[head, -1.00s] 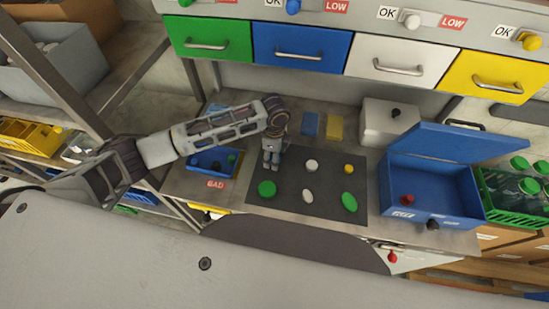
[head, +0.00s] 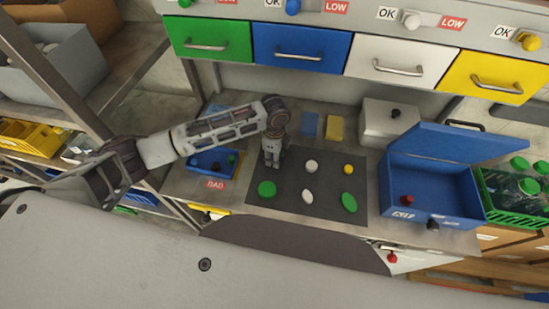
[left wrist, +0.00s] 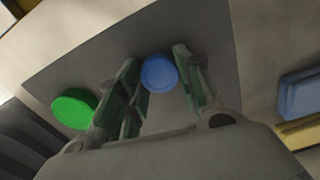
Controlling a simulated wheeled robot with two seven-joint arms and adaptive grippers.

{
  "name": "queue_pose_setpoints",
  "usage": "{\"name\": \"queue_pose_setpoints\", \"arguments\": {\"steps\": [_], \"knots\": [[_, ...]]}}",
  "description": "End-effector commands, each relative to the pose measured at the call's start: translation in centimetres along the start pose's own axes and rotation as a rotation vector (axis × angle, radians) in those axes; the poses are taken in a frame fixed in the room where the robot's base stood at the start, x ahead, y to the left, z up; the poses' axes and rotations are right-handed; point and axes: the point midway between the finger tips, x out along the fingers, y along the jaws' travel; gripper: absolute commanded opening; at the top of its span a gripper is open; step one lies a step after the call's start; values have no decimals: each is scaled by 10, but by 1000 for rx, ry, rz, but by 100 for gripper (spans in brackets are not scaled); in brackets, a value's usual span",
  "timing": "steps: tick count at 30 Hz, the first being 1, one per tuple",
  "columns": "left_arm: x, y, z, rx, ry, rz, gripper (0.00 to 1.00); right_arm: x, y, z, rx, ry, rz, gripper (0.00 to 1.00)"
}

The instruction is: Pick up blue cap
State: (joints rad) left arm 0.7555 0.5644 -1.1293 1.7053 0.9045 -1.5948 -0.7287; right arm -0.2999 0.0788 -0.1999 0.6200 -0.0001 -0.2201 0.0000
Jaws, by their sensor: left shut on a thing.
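The blue cap (left wrist: 158,74) sits between the fingertips of my left gripper (left wrist: 157,82) in the left wrist view. My left gripper is shut on it, above the dark mat (left wrist: 215,65). In the head view my left gripper (head: 272,163) is over the upper left of the mat (head: 325,196), and its body hides the blue cap. My right gripper is in neither view.
On the mat lie green caps (head: 267,189) (head: 349,202), white caps (head: 311,166) (head: 307,196) and a yellow cap (head: 348,169). The BAD bin (head: 196,172) is left. An open blue box (head: 458,202) stands right. Coloured drawers (head: 300,49) span the back.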

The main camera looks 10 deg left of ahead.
Motion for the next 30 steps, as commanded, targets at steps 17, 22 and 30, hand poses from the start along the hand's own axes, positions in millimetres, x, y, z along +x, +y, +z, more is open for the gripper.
{"name": "queue_pose_setpoints", "arguments": {"steps": [17,22,30], "knots": [[-45,-1,0,0,1,-3,29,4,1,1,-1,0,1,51],[-70,-1,0,1,0,-2,29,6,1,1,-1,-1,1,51],[-96,0,0,-1,0,0,29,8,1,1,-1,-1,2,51]]}}
